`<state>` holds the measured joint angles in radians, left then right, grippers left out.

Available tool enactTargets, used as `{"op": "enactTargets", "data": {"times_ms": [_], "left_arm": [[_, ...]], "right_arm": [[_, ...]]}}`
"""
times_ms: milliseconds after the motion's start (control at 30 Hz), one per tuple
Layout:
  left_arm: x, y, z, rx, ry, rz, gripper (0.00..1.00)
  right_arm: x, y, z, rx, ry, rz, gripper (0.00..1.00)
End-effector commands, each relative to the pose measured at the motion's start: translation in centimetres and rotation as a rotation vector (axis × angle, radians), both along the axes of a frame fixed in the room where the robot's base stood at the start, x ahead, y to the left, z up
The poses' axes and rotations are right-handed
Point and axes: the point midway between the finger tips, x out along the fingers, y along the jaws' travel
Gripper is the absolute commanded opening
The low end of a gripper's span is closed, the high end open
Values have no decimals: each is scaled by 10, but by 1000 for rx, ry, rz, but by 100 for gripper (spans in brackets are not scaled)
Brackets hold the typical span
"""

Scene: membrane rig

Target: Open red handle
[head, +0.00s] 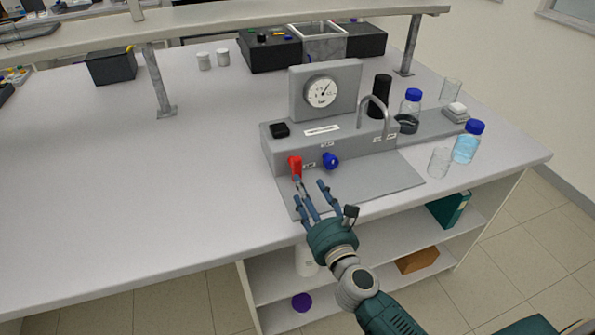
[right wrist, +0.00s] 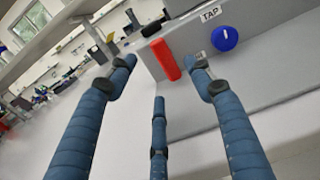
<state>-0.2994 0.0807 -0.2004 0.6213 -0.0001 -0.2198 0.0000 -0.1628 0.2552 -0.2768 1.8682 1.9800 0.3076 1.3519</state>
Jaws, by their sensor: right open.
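The red handle (head: 295,167) is on the front face of the grey membrane rig (head: 335,141), left of a blue knob (head: 331,160). It points downward. In the right wrist view the red handle (right wrist: 165,59) lies ahead of the fingertips, between the outer fingers, with the blue knob (right wrist: 224,38) to its right. My right gripper (head: 312,193) is open and empty, just in front of and below the handle. In the right wrist view its fingers (right wrist: 160,85) are spread; I see no clear contact with the handle. My left gripper is not in view.
A gauge (head: 321,91) stands on the rig, with a curved spout (head: 375,112) to its right. A blue-capped bottle (head: 467,142) and a glass beaker (head: 438,162) stand at the right. The bench (head: 150,190) left of the rig is clear.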

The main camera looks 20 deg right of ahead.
Motion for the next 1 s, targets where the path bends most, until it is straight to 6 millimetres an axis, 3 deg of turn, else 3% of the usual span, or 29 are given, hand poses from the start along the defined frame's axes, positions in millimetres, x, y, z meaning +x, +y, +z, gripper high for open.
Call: {"op": "enactTargets", "data": {"times_ms": [100, 333, 500, 767, 867, 1000], "left_arm": [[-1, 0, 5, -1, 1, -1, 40], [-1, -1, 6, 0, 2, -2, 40], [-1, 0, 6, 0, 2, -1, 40], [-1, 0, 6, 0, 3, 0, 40], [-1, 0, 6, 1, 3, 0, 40], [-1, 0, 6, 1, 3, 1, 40]], "right_arm": [[26, 1, 3, -1, -2, -1, 52], [61, 3, 1, -2, -1, 2, 52], [72, 3, 0, -3, 0, 2, 52], [74, 3, 0, -3, 0, 2, 52], [74, 3, 0, -3, 0, 2, 38], [74, 3, 0, -3, 0, 2, 10]]}}
